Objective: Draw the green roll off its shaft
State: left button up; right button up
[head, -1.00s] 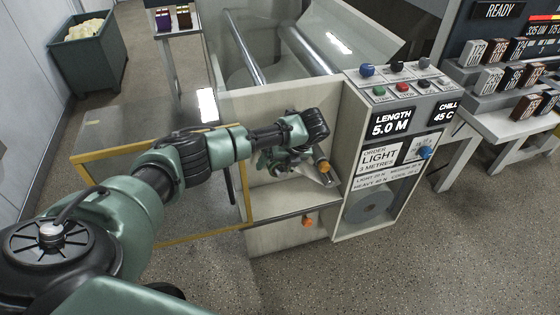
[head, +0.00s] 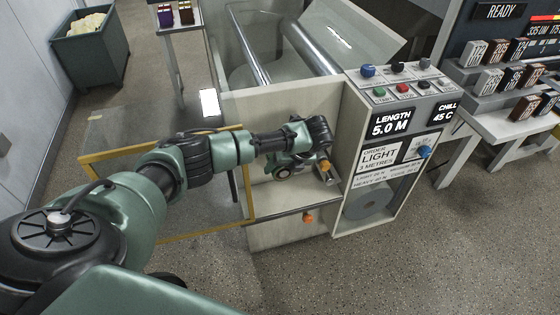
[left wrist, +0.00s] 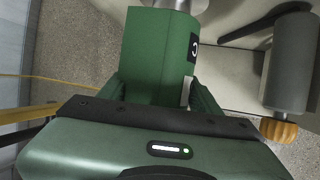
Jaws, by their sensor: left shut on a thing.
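The green roll (left wrist: 155,55) fills the middle of the left wrist view, with a black label marked with a white letter on its right side. My left gripper (left wrist: 158,92) is shut on it, one finger on each side. A silvery shaft end (left wrist: 182,4) shows at the roll's far end, at the top edge; I cannot tell how much of it is inside the roll. In the head view my left gripper (head: 300,166) is in the open bay of the machine, and the arm mostly hides the roll. My right gripper is not in view.
A grey roller (left wrist: 290,65) with an orange knob (left wrist: 278,131) stands close to the right of the green roll. The control panel (head: 405,85) rises right of the bay. A yellow-framed clear guard (head: 165,236) stands open on the left, under my arm.

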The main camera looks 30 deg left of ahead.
aim_at(286, 179)
pick_arm(q)
jog(key=shift+s+d+r+p, duration=0.15)
jog(key=shift+s+d+p, duration=1.5)
jog(key=shift+p, duration=0.5)
jog(key=s+d+p, duration=0.5)
jog(key=d, duration=0.1)
jog(key=shift+d+p, duration=0.2)
jog(key=shift+p, duration=0.15)
